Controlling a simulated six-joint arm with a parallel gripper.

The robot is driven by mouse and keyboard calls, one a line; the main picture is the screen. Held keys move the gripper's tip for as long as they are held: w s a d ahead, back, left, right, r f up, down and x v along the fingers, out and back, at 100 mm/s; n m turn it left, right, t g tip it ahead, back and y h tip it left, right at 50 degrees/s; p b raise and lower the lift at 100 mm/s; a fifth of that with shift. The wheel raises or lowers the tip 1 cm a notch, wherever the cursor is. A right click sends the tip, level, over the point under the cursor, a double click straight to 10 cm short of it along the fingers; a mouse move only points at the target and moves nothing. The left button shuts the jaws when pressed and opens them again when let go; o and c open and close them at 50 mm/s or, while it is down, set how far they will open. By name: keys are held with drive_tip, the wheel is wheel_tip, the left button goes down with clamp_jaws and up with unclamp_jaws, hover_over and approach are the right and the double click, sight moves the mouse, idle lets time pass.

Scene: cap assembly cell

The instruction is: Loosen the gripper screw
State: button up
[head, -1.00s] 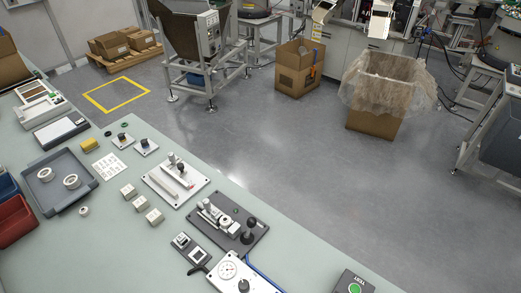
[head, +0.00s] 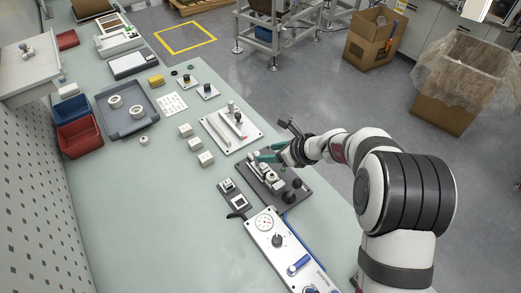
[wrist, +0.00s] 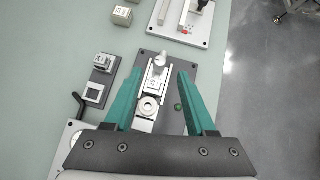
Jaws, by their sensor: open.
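My gripper (wrist: 159,76) has two green fingers, spread apart with nothing between them that they touch. In the head view my gripper (head: 268,155) hangs over the far end of a dark base plate (head: 299,202). The plate carries a pale metal fixture (head: 266,175) with a slim block. In the wrist view the fixture (wrist: 145,126) lies between the fingers, with a round ring-shaped part near the palm. A small upright silver screw or knob (wrist: 160,62) stands at its far end, near the fingertips. Which part is the gripper screw is not certain.
A white plate with a bar (head: 232,128) lies behind the dark plate. Pale cubes (head: 195,144) and a grey tray (head: 139,127) are to the left.

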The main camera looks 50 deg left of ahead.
sight(257, 154)
drive_tip(key=x, duration=0.7)
drive_tip(key=shift+a+f, duration=0.2)
clamp_jaws()
